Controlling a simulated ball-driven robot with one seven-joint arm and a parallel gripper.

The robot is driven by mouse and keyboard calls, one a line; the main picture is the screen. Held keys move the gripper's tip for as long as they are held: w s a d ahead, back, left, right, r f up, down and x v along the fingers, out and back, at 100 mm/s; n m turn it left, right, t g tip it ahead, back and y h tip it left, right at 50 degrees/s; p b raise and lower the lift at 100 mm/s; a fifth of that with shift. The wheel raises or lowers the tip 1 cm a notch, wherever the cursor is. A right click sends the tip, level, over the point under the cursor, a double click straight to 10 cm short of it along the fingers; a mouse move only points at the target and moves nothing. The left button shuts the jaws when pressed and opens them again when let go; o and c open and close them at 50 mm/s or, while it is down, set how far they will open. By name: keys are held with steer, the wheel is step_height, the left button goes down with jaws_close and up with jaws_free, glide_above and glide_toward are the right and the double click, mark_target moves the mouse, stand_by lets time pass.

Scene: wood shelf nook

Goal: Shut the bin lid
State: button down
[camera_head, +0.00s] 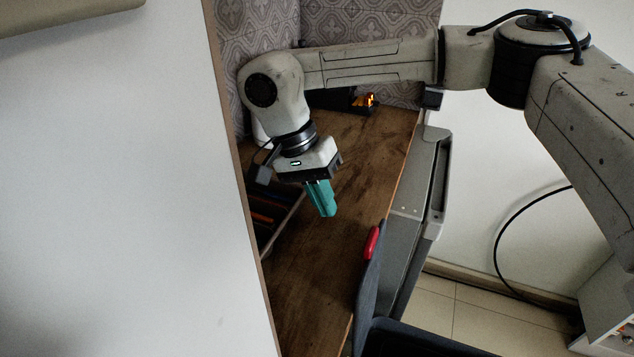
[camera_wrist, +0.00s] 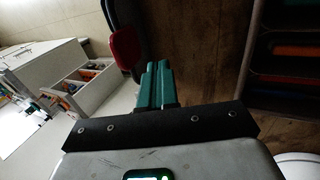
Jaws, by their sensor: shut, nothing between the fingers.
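A dark blue-grey bin (camera_head: 425,342) is partly in view at the bottom edge of the head view, just off the wooden shelf. Its lid (camera_head: 368,295) appears to stand open, upright along the shelf edge, with a red tab (camera_head: 371,243) at its upper end. The red tab also shows in the wrist view (camera_wrist: 126,46), to the left of the fingers. My gripper (camera_head: 325,213) has teal fingers, shut and empty, pointing down over the shelf, left of the lid and apart from it. The fingers also show in the wrist view (camera_wrist: 157,68). The bin's lower part is out of frame.
The brown wooden shelf (camera_head: 330,160) is mostly bare. A dark rack with coloured items (camera_head: 266,218) lies at its left side. A grey open-topped case (camera_head: 415,185) stands along its right edge. A white panel (camera_head: 120,200) fills the left.

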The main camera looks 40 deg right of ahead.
steer(key=s+d+f+p, duration=0.1)
steer(key=s+d+f, duration=0.1)
steer(key=s+f, duration=0.2)
steer(key=shift+s, duration=0.7)
steer(key=shift+d, duration=0.15)
